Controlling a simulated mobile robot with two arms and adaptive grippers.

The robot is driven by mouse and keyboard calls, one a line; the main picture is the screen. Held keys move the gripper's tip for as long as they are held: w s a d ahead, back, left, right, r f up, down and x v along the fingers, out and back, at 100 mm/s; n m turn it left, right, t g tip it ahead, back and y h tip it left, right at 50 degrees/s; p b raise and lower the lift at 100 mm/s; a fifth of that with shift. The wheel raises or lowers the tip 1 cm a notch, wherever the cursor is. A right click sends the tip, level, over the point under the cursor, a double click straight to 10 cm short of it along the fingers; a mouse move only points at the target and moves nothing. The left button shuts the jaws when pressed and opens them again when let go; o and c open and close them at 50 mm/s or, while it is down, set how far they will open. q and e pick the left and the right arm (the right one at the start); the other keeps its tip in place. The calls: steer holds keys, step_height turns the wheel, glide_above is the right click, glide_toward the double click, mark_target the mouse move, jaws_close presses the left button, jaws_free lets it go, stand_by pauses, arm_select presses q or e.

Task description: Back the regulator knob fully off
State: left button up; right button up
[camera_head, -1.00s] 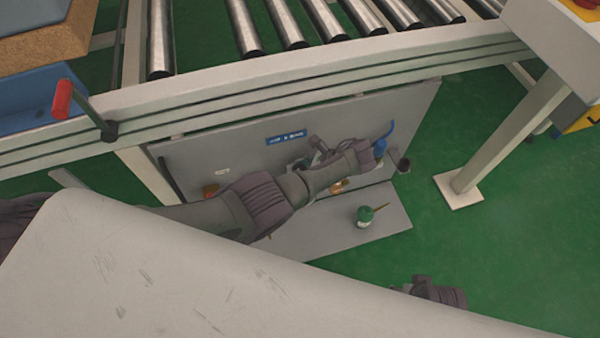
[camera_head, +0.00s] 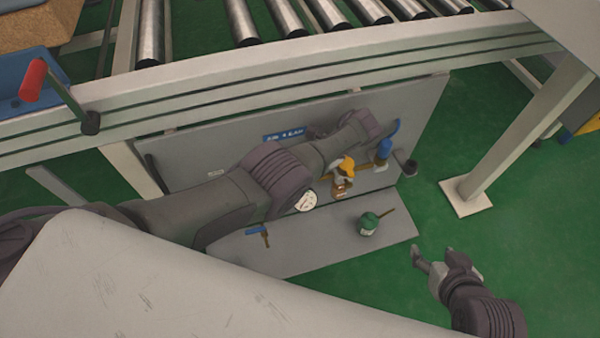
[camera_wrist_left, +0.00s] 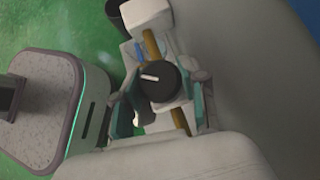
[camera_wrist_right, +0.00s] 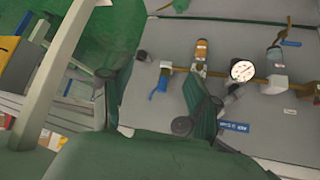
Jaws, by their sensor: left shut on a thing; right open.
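In the left wrist view a black round knob (camera_wrist_left: 158,82) with a white line sits on a pale body on a brass pipe. My left gripper (camera_wrist_left: 160,102) has a finger on each side of it and is shut on it. In the head view my left arm crosses the grey panel (camera_head: 215,150), and its fingers and the knob are hidden behind the wrist. A white round gauge (camera_head: 306,200) shows below the arm; it also shows in the right wrist view (camera_wrist_right: 243,70). My right gripper (camera_head: 446,262) is open and empty over the green floor, right of the panel.
A green can (camera_head: 368,224) stands on the grey base plate (camera_head: 300,240). An amber-bodied fitting (camera_head: 343,186) and a blue handle (camera_head: 384,150) are on the panel. The roller conveyor frame (camera_head: 330,70) runs above, with a white leg (camera_head: 520,130) at right. Green floor is free there.

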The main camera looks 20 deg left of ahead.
arm_select(q)
steer(key=shift+s+a+n+b, duration=0.1)
steer(key=shift+n+b, duration=0.2)
steer(key=shift+n, duration=0.1)
arm_select(e)
steer(key=shift+w+a+r+t+y, duration=0.2)
steer(key=shift+w+a+r+t, duration=0.15)
steer(key=shift+w+r+t, duration=0.45)
steer(key=shift+w+a+r+t+y, duration=0.25)
steer(key=shift+w+r+t, duration=0.35)
steer(key=shift+w, duration=0.35)
arm_select(q)
steer(key=o, duration=1.1)
steer(key=shift+o, duration=0.2)
arm_select(e)
steer(key=shift+a, duration=0.1)
